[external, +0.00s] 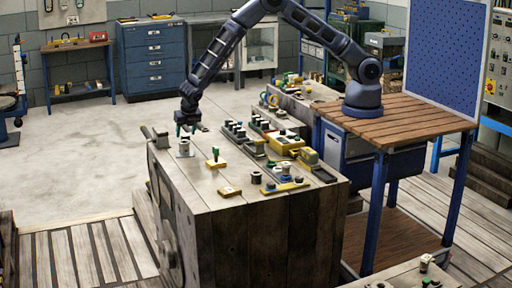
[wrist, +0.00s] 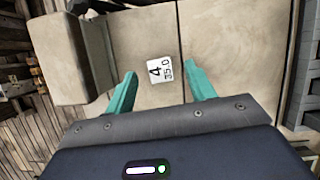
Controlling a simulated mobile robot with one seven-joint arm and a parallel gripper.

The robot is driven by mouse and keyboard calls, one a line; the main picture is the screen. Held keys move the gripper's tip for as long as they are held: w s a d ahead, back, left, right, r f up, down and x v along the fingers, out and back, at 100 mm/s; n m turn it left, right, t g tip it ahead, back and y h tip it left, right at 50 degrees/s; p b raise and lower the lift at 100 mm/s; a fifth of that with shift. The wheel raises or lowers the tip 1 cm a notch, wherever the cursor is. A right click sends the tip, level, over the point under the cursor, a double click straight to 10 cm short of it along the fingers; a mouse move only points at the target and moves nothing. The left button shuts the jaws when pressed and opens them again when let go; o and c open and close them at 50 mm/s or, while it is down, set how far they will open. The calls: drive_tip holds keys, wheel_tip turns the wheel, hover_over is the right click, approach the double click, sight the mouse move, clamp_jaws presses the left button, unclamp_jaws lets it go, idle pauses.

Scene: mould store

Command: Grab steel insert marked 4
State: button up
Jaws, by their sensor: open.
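In the wrist view a white square face marked "4" and "35.0" (wrist: 159,70) shows between and just beyond my gripper's fingertips (wrist: 163,78). The two teal fingers are apart with nothing held between them.
A green-handled piece on a yellow base (external: 215,158) stands to the right. Racks of dark cylinders (external: 238,131) and a yellow tool (external: 308,157) occupy the bench's right side. A raised block (wrist: 70,62) is left in the wrist view.

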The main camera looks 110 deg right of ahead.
sight(185, 135)
drive_tip(key=x, duration=0.3)
clamp_jaws()
drive_tip(key=shift+r, duration=0.15)
